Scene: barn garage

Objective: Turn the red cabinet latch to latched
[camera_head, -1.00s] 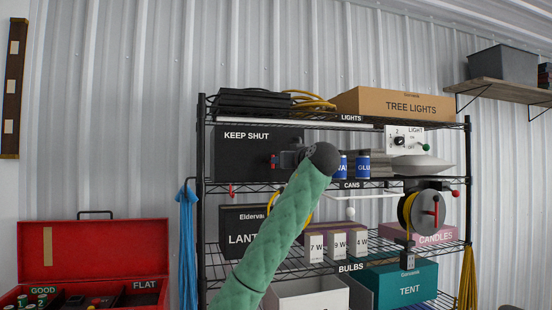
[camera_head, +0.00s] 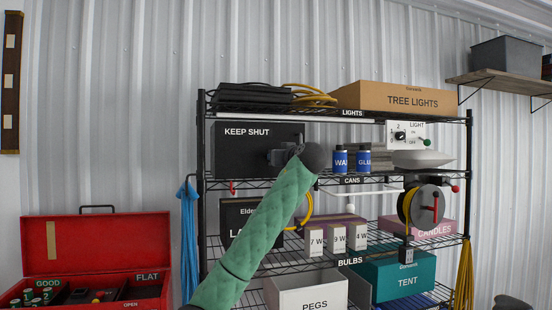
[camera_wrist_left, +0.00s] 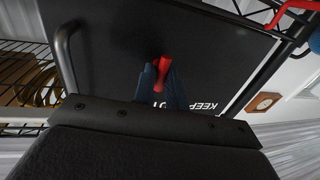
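The black cabinet (camera_head: 235,158) marked KEEP SHUT stands on the upper shelf of the rack. Its dark front (camera_wrist_left: 215,60) fills much of the left wrist view. The red latch (camera_wrist_left: 163,66) shows there between the two dark blue fingertips of my left gripper (camera_wrist_left: 160,80), which look closed on it from both sides. In the head view my left gripper (camera_head: 278,157) is at the right part of the cabinet front and hides the latch. Which latch position it is in cannot be told. My right gripper is in neither view.
Blue cans (camera_head: 341,161) and a plate stack stand just right of my wrist. A light switch box (camera_head: 405,134) and a cord reel (camera_head: 429,208) are farther right. A red toolbox (camera_head: 95,245) is open at lower left. A curved bar (camera_wrist_left: 66,60) shows beside the latch.

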